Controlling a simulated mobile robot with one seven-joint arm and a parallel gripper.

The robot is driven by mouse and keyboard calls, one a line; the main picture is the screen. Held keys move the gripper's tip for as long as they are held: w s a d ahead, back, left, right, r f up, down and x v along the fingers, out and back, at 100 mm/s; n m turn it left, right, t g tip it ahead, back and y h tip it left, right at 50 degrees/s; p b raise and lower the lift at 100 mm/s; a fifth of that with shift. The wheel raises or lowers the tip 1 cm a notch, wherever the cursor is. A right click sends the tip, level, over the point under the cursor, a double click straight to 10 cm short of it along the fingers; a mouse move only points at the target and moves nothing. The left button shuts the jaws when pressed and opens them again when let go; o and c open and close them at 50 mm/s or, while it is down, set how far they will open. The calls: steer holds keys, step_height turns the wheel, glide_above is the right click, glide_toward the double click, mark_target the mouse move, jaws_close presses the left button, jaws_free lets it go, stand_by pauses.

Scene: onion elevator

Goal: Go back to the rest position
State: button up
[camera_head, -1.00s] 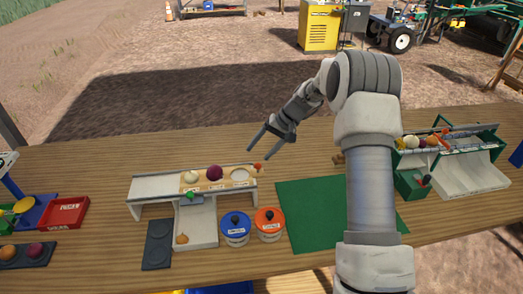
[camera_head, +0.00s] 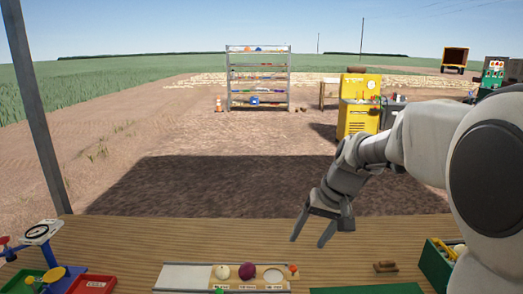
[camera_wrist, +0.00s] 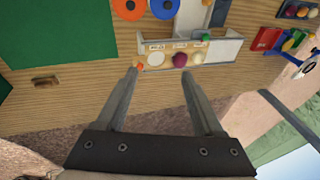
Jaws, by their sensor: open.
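My gripper (camera_head: 312,228) hangs above the far edge of the wooden table, with its two fingers spread and nothing between them. In the wrist view my gripper (camera_wrist: 158,85) also shows open and empty, its fingers pointing toward the labelled shelf. The shelf (camera_head: 185,277) holds a white onion (camera_head: 222,272), a purple onion (camera_head: 248,271) and a white round spot (camera_head: 273,276). A small orange knob (camera_head: 293,269) stands at its right end. My gripper is apart from all of these.
A green mat (camera_head: 370,289) lies to the right of the shelf, and a green box (camera_head: 437,265) stands farther right. A scale (camera_head: 42,232) and a red tray (camera_head: 92,284) are at the left. Beyond the table are a yellow cabinet (camera_head: 352,118) and a rack (camera_head: 258,78). The table's far strip is mostly clear.

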steer(key=s+d+r+t+h, duration=0.1)
steer(key=s+r, duration=0.1)
steer(key=s, duration=0.9)
steer(key=s+d+r+t+h, duration=0.2)
steer(key=s, duration=1)
steer(key=shift+n, duration=0.4)
